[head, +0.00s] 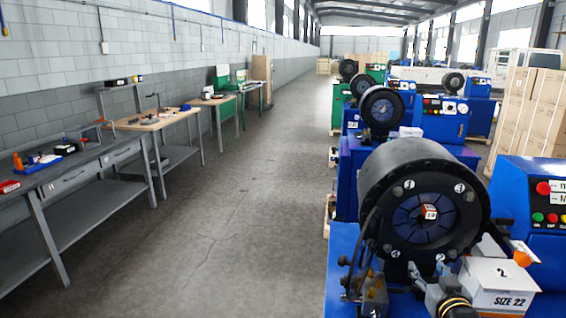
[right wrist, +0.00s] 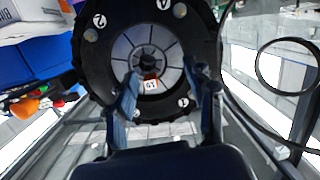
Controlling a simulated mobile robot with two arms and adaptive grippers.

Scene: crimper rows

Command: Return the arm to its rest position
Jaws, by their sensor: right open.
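My right gripper (head: 432,278) shows at the lower right of the head view, in front of the nearest crimper (head: 425,190). In the right wrist view its two fingers (right wrist: 163,78) are apart with nothing held between them. Beyond them is the crimper's round black head (right wrist: 95,60) with its ring of grey die segments. A small orange and white numbered piece (head: 430,212) sits at the die opening; it also shows in the right wrist view (right wrist: 151,86). My left gripper is not in view.
A white box marked SIZE 22 (head: 500,282) stands close to the right of my right gripper. A blue control panel (head: 535,200) is behind it. More crimpers (head: 382,110) line the right side. Workbenches (head: 75,170) line the left wall. The aisle floor (head: 240,200) is clear.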

